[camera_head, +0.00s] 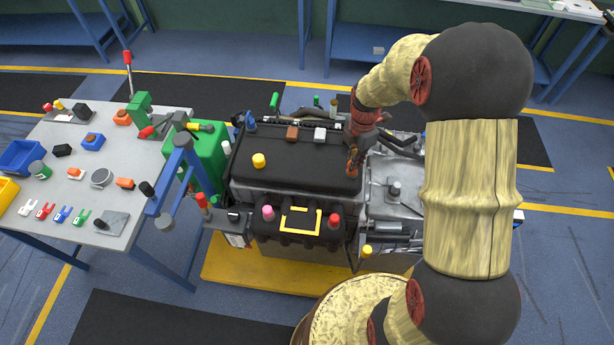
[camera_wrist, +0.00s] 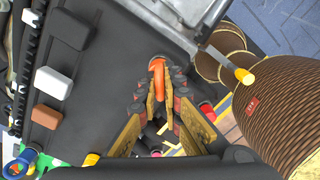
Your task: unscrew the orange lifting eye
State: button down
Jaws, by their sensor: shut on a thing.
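The orange lifting eye (camera_wrist: 158,78) stands on the black engine cover, close to the edge beside the grey metal housing. In the wrist view my gripper (camera_wrist: 163,92) has its two fingers closed around the eye from either side. In the head view my gripper (camera_head: 354,165) reaches down to the right end of the black engine cover (camera_head: 300,175). There the eye itself is mostly hidden by the fingers. I cannot tell how far the eye is threaded in.
A yellow cap (camera_head: 259,160), a brown block (camera_head: 292,133) and a white block (camera_head: 320,134) sit on the cover. A grey gearbox housing (camera_head: 395,190) adjoins it on the right. A workbench (camera_head: 120,215) with several small parts stands at the left.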

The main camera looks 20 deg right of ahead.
jog(key=n, duration=0.1)
jog(key=f+n, duration=0.1)
jog(key=shift+s+n, duration=0.3)
jog(key=shift+s, duration=0.1)
jog(key=c, duration=2)
grip_release()
jog(key=shift+o, duration=0.6)
jog(key=shift+w, duration=0.1)
jog(key=shift+w+r, duration=0.2)
jog(key=shift+r, duration=0.05)
jog(key=shift+r, duration=0.15)
notch_tip(320, 180, up, 12)
